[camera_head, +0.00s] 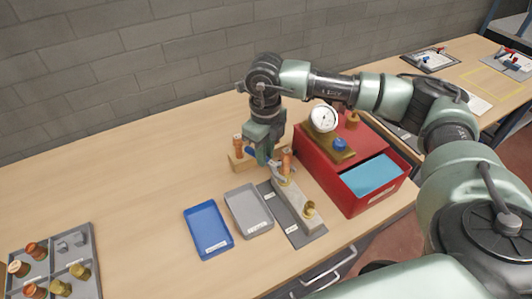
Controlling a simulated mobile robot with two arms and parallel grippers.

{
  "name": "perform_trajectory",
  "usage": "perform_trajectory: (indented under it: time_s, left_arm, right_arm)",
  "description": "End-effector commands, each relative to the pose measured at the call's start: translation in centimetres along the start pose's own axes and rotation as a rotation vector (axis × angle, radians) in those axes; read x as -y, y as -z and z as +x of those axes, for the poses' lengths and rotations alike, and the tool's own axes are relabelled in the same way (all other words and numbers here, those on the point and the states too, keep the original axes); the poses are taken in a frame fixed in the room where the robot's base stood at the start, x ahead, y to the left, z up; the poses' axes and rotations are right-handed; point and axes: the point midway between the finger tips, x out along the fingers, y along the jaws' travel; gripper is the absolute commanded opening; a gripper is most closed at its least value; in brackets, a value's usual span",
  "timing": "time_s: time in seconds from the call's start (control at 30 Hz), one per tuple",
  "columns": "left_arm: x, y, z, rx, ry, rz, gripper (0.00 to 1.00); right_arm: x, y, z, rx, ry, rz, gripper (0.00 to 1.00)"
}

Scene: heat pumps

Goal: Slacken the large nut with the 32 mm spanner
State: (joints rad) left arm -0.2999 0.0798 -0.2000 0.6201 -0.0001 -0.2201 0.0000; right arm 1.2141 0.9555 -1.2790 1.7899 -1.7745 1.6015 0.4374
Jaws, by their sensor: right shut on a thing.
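My right gripper (262,156) reaches down from above at the middle of the table. It is shut on a spanner, whose grey end (279,174) shows beside a copper-coloured upright pipe piece (287,160). Blue parts show at the gripper's fingers. The pipe piece stands at the far end of a grey block (295,200), and a brass fitting (309,209) stands at its near end. The large nut is too small to tell apart, and I cannot tell whether the spanner is around it. My left gripper is not in view.
A blue tray (208,233) and a grey tray (249,211) lie left of the block. A red box (352,203) with a gauge (323,118) stands to the right. A parts tray (91,262) lies at lower left.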

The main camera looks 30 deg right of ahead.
Motion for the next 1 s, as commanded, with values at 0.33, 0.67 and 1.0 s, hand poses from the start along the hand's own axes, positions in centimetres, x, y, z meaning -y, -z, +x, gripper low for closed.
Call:
perform_trajectory:
  time_s: [0.33,0.67,1.0]
  left_arm:
    - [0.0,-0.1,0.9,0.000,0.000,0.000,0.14]
    - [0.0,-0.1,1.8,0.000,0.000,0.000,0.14]
    - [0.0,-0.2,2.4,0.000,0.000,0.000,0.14]
  right_arm:
    - [-0.8,0.0,0.1,0.002,-0.003,-0.110,0.00]
    - [-1.4,0.1,0.1,0.002,-0.004,-0.210,0.00]
    - [-1.9,0.2,0.2,0.002,-0.005,-0.288,0.00]
